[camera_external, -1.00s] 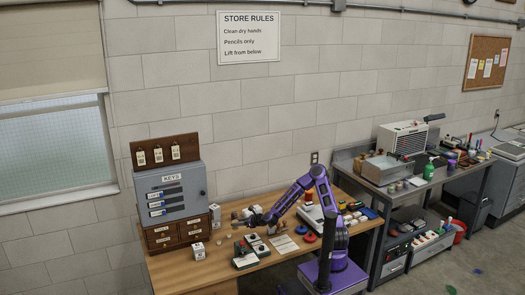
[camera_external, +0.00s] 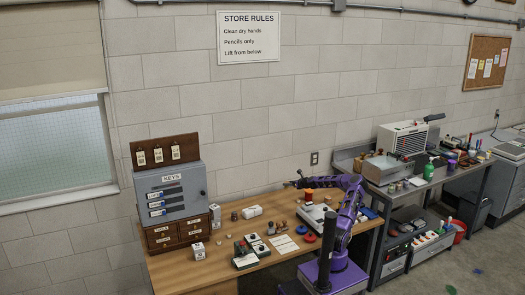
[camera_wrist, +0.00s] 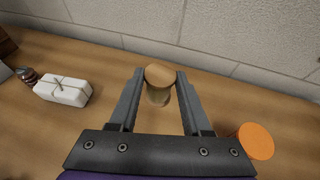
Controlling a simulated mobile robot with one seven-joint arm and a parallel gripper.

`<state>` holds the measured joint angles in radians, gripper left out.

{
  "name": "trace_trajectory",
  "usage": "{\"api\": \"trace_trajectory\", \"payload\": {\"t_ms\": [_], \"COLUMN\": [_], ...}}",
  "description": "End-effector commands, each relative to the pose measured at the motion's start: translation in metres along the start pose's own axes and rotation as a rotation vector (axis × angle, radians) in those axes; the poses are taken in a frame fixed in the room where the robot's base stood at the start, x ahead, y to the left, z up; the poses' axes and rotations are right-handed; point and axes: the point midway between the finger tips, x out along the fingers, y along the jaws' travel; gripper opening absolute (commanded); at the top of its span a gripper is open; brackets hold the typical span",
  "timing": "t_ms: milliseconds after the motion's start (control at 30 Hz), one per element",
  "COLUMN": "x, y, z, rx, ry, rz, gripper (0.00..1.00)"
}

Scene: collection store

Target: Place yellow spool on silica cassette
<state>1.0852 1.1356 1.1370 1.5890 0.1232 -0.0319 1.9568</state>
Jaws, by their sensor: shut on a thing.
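In the wrist view, my gripper (camera_wrist: 160,82) is shut on a small spool (camera_wrist: 160,74) with a tan top and a duller yellowish body, which I take for the yellow spool. It stands upright between the fingertips, over the wooden bench. In the external view, my gripper (camera_external: 291,184) is above the back of the bench near the wall; the spool is too small to make out there. I cannot tell for certain which thing is the silica cassette. Small grey and white boxes (camera_external: 258,246) with dark tops lie mid-bench.
An orange round thing (camera_wrist: 256,141) is just right of my gripper. A white block (camera_wrist: 62,90) with a dark cross line lies to the left; it also shows in the external view (camera_external: 252,211). A grey key cabinet (camera_external: 172,190) stands at the left end.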

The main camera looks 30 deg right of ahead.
Motion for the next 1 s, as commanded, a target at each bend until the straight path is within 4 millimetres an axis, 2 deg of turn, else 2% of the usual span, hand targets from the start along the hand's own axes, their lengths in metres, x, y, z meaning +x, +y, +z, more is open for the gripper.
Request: {"api": "trace_trajectory", "payload": {"t_ms": [33, 167, 300, 400, 500, 600, 733, 1000], "x": [-0.011, -0.041, -0.080, -0.107, -0.131, -0.148, -0.158, -0.142], "y": [-0.030, -0.094, -0.159, -0.195, -0.223, -0.241, -0.252, -0.255], "z": [-0.002, -0.008, -0.019, -0.027, -0.034, -0.040, -0.047, -0.092], "rx": [0.009, 0.021, 0.030, 0.037, 0.041, 0.045, 0.047, 0.050], "ry": [-0.003, -0.004, -0.004, -0.003, -0.002, 0.000, 0.001, 0.001], "rz": [-0.025, -0.067, -0.113, -0.139, -0.161, -0.175, -0.183, -0.184], "gripper": [0.00, 0.00, 0.00, 0.00, 0.00, 0.00, 0.00, 0.00]}}
